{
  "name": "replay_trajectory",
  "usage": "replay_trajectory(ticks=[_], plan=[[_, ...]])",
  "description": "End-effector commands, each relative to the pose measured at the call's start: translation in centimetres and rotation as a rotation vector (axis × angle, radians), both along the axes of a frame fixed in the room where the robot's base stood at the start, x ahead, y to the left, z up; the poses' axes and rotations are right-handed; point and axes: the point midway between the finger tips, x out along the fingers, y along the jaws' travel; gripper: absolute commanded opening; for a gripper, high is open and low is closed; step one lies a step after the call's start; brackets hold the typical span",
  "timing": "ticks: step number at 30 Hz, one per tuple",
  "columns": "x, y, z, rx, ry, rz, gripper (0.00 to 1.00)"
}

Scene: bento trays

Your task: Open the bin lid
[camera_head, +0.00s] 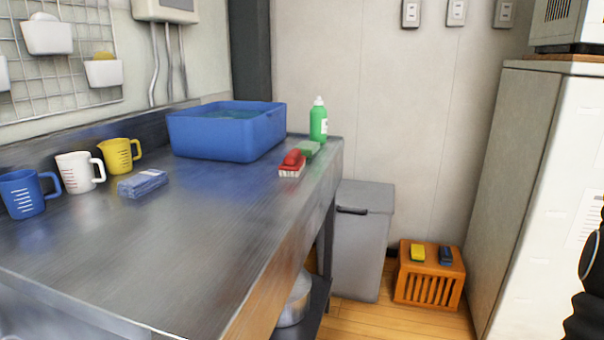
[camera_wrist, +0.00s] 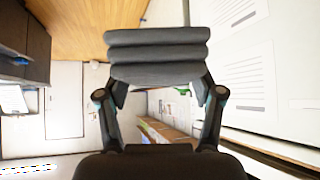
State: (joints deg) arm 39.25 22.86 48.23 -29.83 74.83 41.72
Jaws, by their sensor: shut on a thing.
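The bin (camera_head: 358,255) is a tall grey box on the floor past the far end of the metal counter. Its lid (camera_head: 368,195) lies flat and closed on top, with a dark handle (camera_head: 351,210) at the front left edge. The bin is not clearly visible in that view. In the head view only a black part of my arm shows at the right edge, well away from the bin; my gripper is out of that view.
The metal counter (camera_head: 190,240) holds a blue basin (camera_head: 225,135), mugs, a blue packet, a red brush (camera_head: 292,162) and a green bottle (camera_head: 318,122). A wooden crate (camera_head: 430,275) with two small items stands right of the bin. A tall pale cabinet (camera_head: 535,190) bounds the right.

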Motion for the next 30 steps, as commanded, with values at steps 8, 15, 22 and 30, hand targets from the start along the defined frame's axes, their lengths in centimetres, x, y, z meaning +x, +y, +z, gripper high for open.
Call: replay_trajectory(ticks=[8,15,22,30], plan=[[8.6,9.6,0.3,-0.001,-0.001,0.193,0.29],[14.5,19.2,0.2,0.0,0.0,0.363,0.29],[18.7,29.0,0.0,-0.001,0.0,0.542,0.29],[21.7,41.3,-0.2,-0.001,-0.001,0.78,0.29]])
